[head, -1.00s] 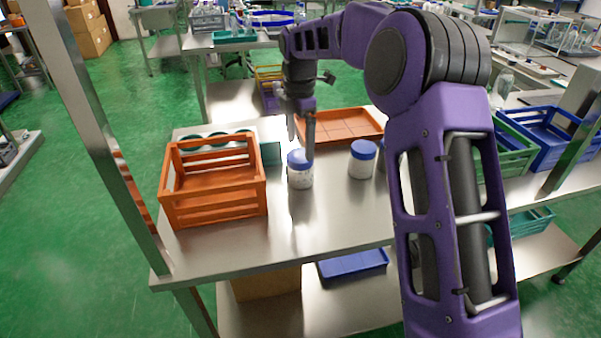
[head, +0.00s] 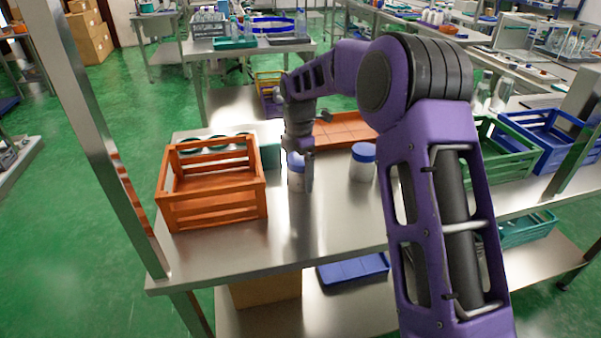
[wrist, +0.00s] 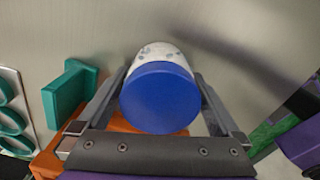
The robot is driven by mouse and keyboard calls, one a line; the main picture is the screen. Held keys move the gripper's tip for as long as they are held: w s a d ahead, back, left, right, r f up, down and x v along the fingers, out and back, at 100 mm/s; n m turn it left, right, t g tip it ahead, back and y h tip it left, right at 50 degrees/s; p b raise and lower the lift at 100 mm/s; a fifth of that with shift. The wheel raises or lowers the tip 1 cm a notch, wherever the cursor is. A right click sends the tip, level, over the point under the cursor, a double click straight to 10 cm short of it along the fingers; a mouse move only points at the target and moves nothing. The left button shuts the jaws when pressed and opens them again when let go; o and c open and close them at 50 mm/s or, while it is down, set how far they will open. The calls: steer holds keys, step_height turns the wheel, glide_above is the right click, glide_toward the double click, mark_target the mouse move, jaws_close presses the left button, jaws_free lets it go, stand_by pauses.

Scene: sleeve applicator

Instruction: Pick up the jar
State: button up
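A white jar with a blue lid (head: 297,180) stands on the steel table, partly hidden by my gripper (head: 301,168). In the wrist view the jar's blue lid (wrist: 160,98) fills the space between my two fingers, with the speckled white body beyond it. My gripper is down around the jar, one finger on each side, and looks open. The gap at the fingertips is very small, and I cannot tell whether they touch the jar. A second blue-lidded jar (head: 363,162) stands to the right, apart from the gripper.
An orange slatted crate (head: 212,212) stands left of the jar. An orange tray (head: 345,132) lies behind. A teal item (wrist: 68,92) is beside the left finger in the wrist view. Green (head: 503,150) and blue crates (head: 548,135) stand at the right. The table's front is clear.

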steer(key=c, duration=1.3)
